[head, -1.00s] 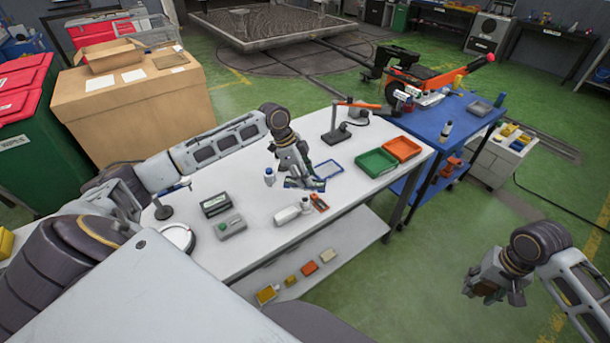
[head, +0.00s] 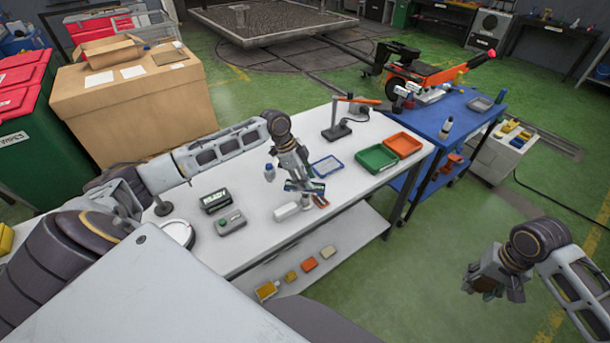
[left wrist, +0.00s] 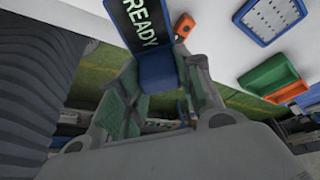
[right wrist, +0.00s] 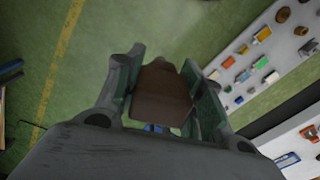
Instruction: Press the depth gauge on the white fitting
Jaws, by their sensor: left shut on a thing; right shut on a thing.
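The depth gauge (left wrist: 155,65) is a blue block with a dark panel reading READY, held between the fingers of my left gripper (left wrist: 160,115). In the head view, my left gripper (head: 303,183) points down over the white table, just behind the white fitting (head: 286,211). The fitting is a pale, rounded piece lying near the table's front edge. The gauge's lower end is close to it; I cannot tell whether they touch. My right gripper (head: 493,287) is over the floor, away from the table. In the right wrist view it is shut on a brown piece (right wrist: 162,92).
Around the gauge stand an orange piece (head: 321,201), a small blue-capped bottle (head: 269,173) and a blue-framed tray (head: 327,165). Green (head: 376,158) and orange (head: 403,145) bins are at the right. A dark display box (head: 215,200) and grey box (head: 230,222) stand left.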

